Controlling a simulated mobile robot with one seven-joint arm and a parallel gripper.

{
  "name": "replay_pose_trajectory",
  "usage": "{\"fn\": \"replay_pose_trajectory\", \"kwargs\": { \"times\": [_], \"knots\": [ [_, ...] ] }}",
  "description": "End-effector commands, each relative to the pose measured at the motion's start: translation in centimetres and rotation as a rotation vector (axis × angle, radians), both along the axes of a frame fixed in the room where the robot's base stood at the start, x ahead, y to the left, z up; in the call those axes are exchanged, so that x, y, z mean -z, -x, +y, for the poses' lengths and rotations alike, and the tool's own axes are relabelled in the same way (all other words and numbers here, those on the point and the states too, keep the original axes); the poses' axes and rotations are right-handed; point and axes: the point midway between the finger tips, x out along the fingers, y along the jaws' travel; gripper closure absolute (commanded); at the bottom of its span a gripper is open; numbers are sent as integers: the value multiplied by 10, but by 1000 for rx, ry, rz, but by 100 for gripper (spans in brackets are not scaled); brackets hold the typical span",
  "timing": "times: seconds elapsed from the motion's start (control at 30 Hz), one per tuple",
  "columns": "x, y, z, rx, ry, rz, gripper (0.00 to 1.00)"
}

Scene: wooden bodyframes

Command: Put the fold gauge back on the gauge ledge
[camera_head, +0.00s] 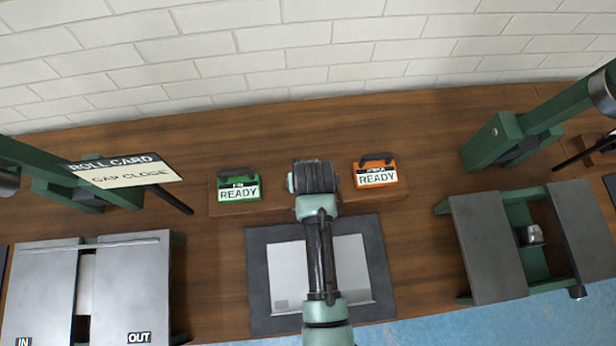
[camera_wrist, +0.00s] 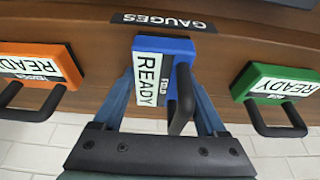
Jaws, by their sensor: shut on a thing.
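The fold gauge (camera_wrist: 150,72) is a blue block with a white READY label and a dark handle. In the wrist view it sits between the two fingers of my gripper (camera_wrist: 163,80), which is shut on it. The wooden gauge ledge (camera_head: 275,196) runs along the back of the bench. In the head view my gripper (camera_head: 315,178) is over the middle of the ledge and hides the fold gauge. In the wrist view the gauge is in line with the GAUGES label (camera_wrist: 165,22). I cannot tell whether it touches the ledge.
A green gauge (camera_head: 239,187) stands left of my gripper and an orange gauge (camera_head: 376,172) right of it, both on the ledge. A dark mat (camera_head: 382,270) with a pale sheet (camera_head: 352,265) lies in front. A ROLL CARD sign (camera_head: 125,170) stands further left.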

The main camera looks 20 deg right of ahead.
Motion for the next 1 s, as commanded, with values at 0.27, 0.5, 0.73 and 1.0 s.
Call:
{"fn": "replay_pose_trajectory", "kwargs": {
  "times": [0.27, 0.5, 0.73, 1.0],
  "knots": [
    [2, 0, 0, 0, 0, 0, 11],
    [2, 0, 0, 0, 0, 0, 0],
    [-8, 2, 1, 0, 0, -2, 0],
    [-53, 17, 4, 0, 1, -4, 0]
  ]
}}
